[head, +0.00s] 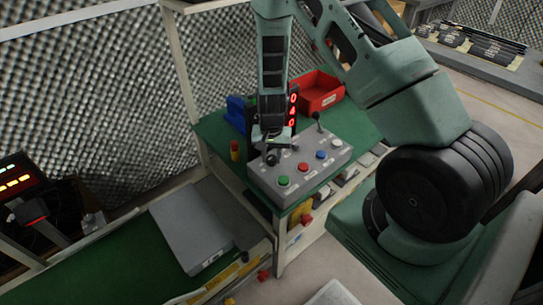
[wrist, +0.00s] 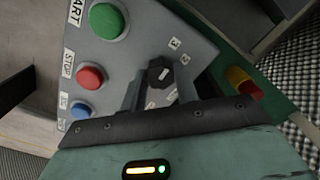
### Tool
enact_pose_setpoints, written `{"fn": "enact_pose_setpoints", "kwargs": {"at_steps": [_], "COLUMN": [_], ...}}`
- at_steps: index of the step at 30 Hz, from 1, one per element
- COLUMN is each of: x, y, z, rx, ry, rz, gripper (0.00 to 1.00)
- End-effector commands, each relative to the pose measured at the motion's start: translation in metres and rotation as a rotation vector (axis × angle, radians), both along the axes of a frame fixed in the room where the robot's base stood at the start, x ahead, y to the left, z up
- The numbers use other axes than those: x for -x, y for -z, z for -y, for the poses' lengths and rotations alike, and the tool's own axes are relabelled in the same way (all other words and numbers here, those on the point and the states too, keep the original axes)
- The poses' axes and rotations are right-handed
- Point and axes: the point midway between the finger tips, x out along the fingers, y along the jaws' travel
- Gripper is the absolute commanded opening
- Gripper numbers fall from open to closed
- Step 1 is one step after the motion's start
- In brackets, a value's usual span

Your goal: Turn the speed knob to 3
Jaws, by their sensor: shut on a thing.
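The speed knob (wrist: 160,72) is a dark faceted knob on the sloped grey control box (head: 303,172). In the wrist view it sits between the fingers of my gripper (wrist: 162,88), which is shut on it. Small white number labels (wrist: 180,51) stand beside the knob, too small to read surely. A pale mark shows on the knob's top, but I cannot tell which number it points to. In the head view my gripper (head: 271,148) comes down over the box's left rear part, and the knob is mostly hidden there.
Green (head: 284,181), red (head: 303,167), blue and white buttons line the box's front. A black lever (head: 318,122) stands at its back right. A display with red digits (head: 292,108), a red bin (head: 318,93) and a blue bin (head: 236,113) are behind.

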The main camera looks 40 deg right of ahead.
Motion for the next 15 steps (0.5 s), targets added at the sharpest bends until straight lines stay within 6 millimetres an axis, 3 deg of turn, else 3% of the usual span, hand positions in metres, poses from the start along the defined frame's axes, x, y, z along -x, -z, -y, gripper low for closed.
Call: {"fn": "enact_pose_setpoints", "kwargs": {"at_steps": [14,15], "x": [0.0000,0.0000], "y": [-0.0002,-0.0002], "z": [-0.0001,-0.0001], "rx": [0.000,0.000], "ry": [-0.019,-0.019], "rz": [0.000,0.000], "gripper": [0.08,0.33]}}
